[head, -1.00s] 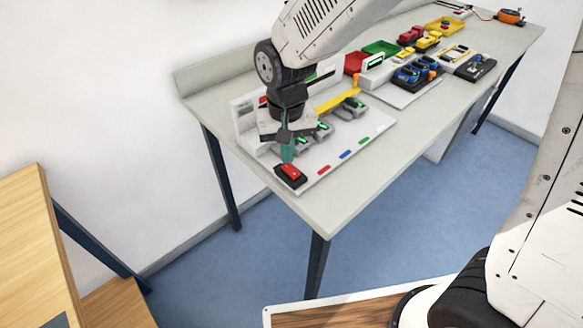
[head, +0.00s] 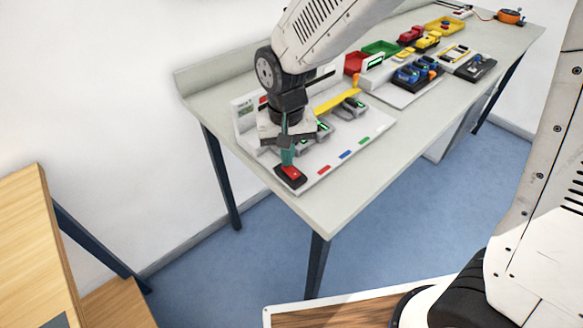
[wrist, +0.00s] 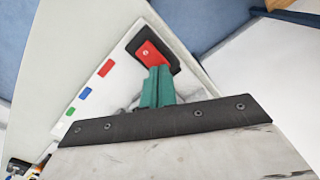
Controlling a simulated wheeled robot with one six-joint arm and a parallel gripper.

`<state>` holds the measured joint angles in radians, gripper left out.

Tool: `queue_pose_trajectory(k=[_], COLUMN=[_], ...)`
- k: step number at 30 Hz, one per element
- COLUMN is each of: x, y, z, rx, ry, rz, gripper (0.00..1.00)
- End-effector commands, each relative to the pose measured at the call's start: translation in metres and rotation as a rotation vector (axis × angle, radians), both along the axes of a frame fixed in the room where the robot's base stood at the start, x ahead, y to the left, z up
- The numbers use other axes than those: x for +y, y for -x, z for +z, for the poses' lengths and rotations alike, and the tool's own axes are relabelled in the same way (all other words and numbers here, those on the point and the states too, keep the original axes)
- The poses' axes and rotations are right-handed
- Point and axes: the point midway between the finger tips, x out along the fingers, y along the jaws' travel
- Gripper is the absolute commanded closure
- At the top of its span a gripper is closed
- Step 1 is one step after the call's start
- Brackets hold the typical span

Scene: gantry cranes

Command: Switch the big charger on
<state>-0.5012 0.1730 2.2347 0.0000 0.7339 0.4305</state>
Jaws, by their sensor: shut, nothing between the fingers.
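The big charger (head: 328,160) is a white board with an upright back panel, on the near end of the grey table. A red rocker switch in a black housing (head: 290,175) sits at its near corner; the switch also shows in the wrist view (wrist: 150,54). My gripper (head: 287,160) is shut and empty, with teal fingers pointing down at the switch. In the wrist view the fingertips (wrist: 157,70) overlap the lower edge of the red rocker. I cannot tell whether they touch it. The arm hides part of the board and back panel.
Grey devices with green lights (head: 352,106) stand on the board beside a yellow bar (head: 335,99). Farther along the table are a second charger with blue packs (head: 415,74), red and green trays (head: 381,48) and a yellow tray (head: 445,25). The table's front strip is clear.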

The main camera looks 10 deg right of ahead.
Motion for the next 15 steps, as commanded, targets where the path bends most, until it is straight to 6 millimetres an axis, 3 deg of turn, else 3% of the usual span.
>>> queue_pose_trajectory(k=[15], x=[-0.0001], y=[0.0002], z=[-0.0083], rx=[0.001], ry=[0.000], rz=[0.000], gripper=[1.00])
